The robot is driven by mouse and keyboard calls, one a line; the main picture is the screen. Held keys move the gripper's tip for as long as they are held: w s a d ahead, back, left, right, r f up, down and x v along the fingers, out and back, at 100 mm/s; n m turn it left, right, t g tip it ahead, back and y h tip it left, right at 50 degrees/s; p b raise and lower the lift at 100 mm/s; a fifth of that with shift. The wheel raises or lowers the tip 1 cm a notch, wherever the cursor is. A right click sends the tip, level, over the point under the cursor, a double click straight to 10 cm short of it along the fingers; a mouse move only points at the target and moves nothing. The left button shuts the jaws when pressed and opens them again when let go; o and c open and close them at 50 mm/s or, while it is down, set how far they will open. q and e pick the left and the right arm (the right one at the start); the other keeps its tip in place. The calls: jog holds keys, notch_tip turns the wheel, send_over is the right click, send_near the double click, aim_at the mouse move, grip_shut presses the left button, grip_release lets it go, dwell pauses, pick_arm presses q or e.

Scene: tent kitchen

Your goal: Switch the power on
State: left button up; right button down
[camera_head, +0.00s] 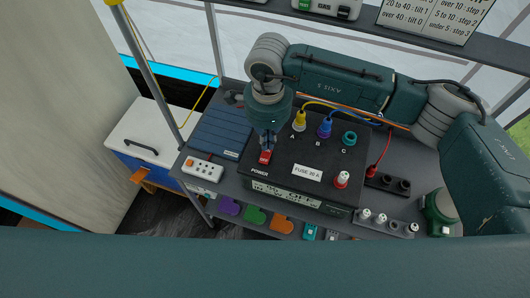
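The black power box (317,168) stands on the grey shelf, with sockets marked A, B and C on top. A yellow plug (299,121) is in A and a blue plug (325,128) in B; C shows a teal socket (349,138). The red power switch (265,157) is at its left front, above the word POWER. A display strip (285,195) on its front seems to read OFF. My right gripper (267,146) points down just above and behind the switch; contact and finger gap are too small to tell. My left gripper is out of view.
A white power strip (203,169) lies left of the box. A white-lidded blue cooler (145,142) stands at the left. My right arm spans the space above the box.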

jog(key=shift+f, duration=0.1)
dwell(0.6)
jog(key=shift+f+b, duration=1.1)
jog(key=shift+b, duration=0.2)
jog(key=shift+r, duration=0.15)
jog(key=shift+r+p, duration=0.35)
jog(key=shift+r, duration=0.2)
jog(key=shift+r+p, duration=0.8)
jog(key=shift+r, duration=2.05)
